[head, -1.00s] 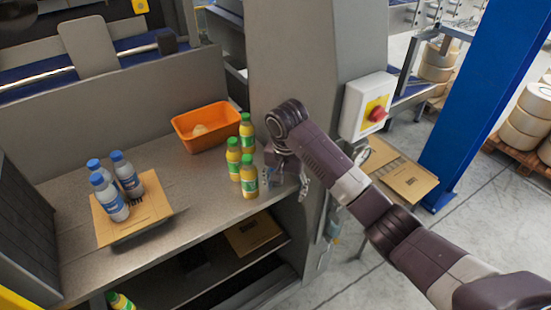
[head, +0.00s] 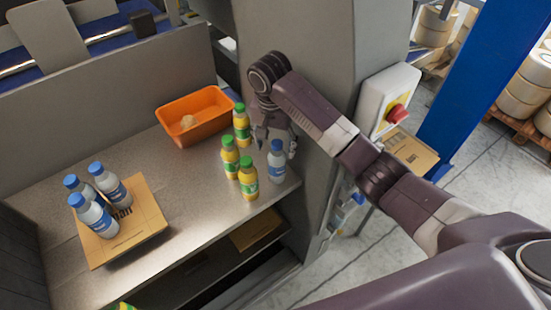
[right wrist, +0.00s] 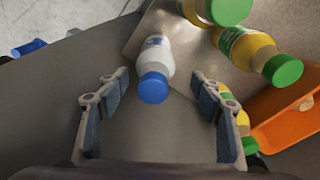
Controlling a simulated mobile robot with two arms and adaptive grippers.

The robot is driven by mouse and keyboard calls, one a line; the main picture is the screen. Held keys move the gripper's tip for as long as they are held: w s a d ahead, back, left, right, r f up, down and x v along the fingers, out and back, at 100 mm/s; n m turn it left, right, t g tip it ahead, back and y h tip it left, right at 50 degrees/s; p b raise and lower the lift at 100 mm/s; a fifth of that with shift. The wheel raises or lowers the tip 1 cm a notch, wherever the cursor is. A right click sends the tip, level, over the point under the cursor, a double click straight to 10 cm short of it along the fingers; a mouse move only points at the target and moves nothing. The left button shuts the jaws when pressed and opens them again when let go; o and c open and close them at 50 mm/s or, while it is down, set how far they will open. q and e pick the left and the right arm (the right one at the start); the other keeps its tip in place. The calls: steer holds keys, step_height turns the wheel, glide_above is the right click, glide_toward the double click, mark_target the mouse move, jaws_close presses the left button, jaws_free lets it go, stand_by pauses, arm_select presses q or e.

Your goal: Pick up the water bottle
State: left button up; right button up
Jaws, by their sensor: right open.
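A single water bottle (head: 277,162) with a blue cap stands upright on the metal worktop near its right edge, beside the juice bottles. My right gripper (head: 274,140) is open and empty just behind it, near the grey panel. In the right wrist view the water bottle (right wrist: 155,60) lies ahead of the gap between the open fingers (right wrist: 159,92), its blue cap towards me. Three more water bottles (head: 95,200) with blue caps stand on a cardboard sheet (head: 145,215) at the left. My left gripper is out of view.
Three yellow juice bottles (head: 247,180) with green caps stand close left of the single water bottle. An orange bin (head: 190,130) sits behind them. A grey panel (head: 310,50) and a red-button box (head: 387,100) bound the right side. The worktop's middle is clear.

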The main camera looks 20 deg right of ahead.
steer(key=f+p, duration=0.1)
steer(key=f, duration=0.2)
steer(key=f+p, duration=0.1)
steer(key=f, duration=0.1)
steer(key=shift+s+d+p, duration=0.1)
steer(key=shift+d+p, duration=0.25)
steer(key=shift+d, duration=0.05)
steer(key=shift+f, duration=0.3)
steer(key=c, duration=1.4)
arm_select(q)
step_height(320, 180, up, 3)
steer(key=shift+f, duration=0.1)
arm_select(e)
steer(key=shift+c, duration=0.5)
steer(key=shift+r, duration=0.1)
